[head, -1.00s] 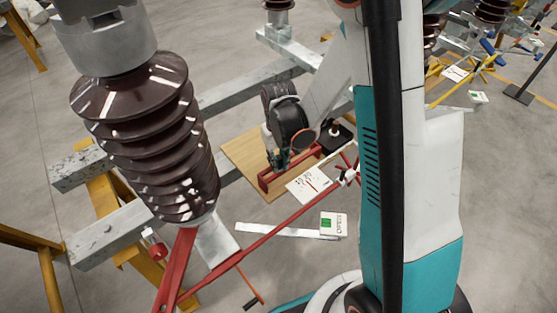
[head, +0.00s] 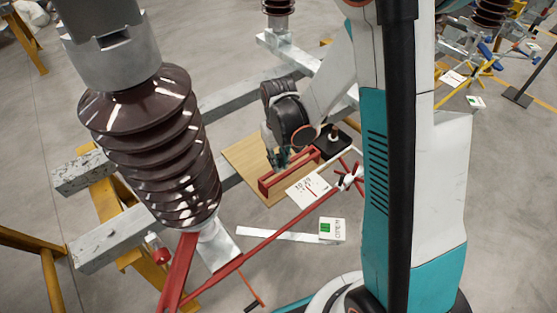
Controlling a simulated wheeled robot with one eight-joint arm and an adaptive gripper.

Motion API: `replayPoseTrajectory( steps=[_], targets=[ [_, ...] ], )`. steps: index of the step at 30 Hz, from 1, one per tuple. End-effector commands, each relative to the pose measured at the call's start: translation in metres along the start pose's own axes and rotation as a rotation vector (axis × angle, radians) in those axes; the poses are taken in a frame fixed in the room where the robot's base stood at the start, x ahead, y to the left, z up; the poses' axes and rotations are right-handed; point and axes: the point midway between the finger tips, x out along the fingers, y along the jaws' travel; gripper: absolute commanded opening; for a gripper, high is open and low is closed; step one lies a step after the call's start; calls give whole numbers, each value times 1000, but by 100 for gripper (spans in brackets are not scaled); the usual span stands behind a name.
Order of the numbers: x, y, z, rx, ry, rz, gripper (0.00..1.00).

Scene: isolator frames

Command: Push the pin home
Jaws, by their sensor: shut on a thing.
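My gripper (head: 279,162) is in the head view, low over a wooden board, at the far side of a red channel-shaped bracket (head: 290,175). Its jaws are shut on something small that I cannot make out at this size. The pin cannot be told apart here; it may be hidden by the jaws or the bracket. A white gauge card (head: 308,188) with a red needle lies in front of the bracket.
A large brown ribbed insulator (head: 150,150) stands at the left on grey steel beams (head: 105,238). A red rod (head: 285,228) runs to a red-spoked handwheel (head: 348,180). The wooden board (head: 245,158) has bare room left of the bracket. A white-green sign (head: 332,229) is in front.

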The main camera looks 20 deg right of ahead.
Motion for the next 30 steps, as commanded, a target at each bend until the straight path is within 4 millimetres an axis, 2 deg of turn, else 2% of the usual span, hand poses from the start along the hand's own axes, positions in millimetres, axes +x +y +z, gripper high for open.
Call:
replayPoseTrajectory(
  steps=[21,30],
  targets=[
    [-33,0,0,0,0,0,0],
    [-34,0,0,0,0,0,0]
  ],
)
